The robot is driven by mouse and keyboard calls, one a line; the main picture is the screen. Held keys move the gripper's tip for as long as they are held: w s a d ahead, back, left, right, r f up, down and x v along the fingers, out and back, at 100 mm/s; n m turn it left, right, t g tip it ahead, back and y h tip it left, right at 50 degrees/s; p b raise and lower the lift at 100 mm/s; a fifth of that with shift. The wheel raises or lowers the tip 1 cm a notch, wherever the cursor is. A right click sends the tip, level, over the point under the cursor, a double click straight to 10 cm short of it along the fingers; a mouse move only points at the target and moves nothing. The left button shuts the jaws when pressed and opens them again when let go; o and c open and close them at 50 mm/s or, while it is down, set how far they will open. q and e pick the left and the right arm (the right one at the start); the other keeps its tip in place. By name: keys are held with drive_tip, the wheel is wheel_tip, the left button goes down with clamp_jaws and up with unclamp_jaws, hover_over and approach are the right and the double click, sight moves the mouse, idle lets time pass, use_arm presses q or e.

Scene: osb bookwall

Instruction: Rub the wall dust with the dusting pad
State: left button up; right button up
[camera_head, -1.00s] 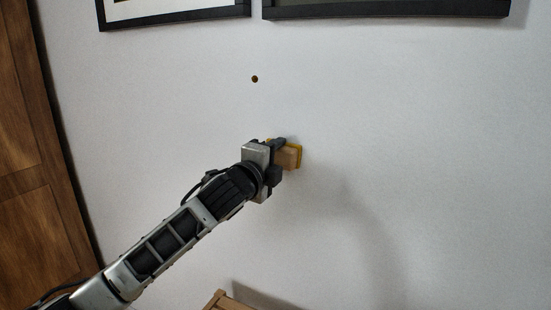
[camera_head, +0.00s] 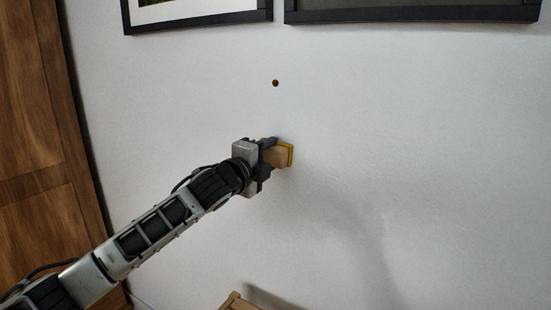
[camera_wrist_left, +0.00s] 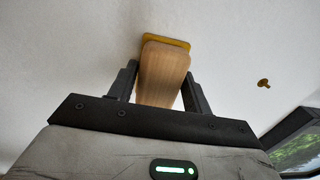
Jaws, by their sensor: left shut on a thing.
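The dusting pad (camera_head: 280,156) has a wooden block handle and a yellow face. My left gripper (camera_head: 272,154) is shut on its wooden block. In the left wrist view, the block (camera_wrist_left: 163,72) sits between the two fingers of the gripper (camera_wrist_left: 165,90), with the yellow pad face (camera_wrist_left: 166,41) at its far end, at or very close to the white wall. I cannot tell for certain whether it touches. A small round brown spot (camera_head: 275,83) is on the wall above the pad; a brown mark (camera_wrist_left: 263,83) shows right of the pad in the wrist view. My right gripper is not in view.
Two black-framed pictures (camera_head: 200,21) (camera_head: 420,14) hang on the wall above. A brown wooden door or cabinet (camera_head: 45,150) stands at the left. A wooden furniture edge (camera_head: 236,302) shows at the bottom. The wall right of the pad is bare.

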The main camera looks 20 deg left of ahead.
use_arm(q)
drive_tip(key=a, duration=0.4)
drive_tip(key=shift+w, duration=0.25)
drive_tip(key=shift+s+f, duration=0.1)
drive_tip(key=s, duration=0.5)
drive_tip(key=shift+s+a, duration=0.3)
drive_tip(key=shift+s, duration=0.1)
drive_tip(key=shift+s+a+b, duration=0.15)
drive_tip(key=shift+s+b, duration=0.25)
drive_tip(key=shift+s, duration=0.35)
drive_tip(key=shift+s+a+b, duration=0.1)
drive_tip(key=shift+s+b, duration=0.25)
drive_tip(key=shift+s, duration=0.35)
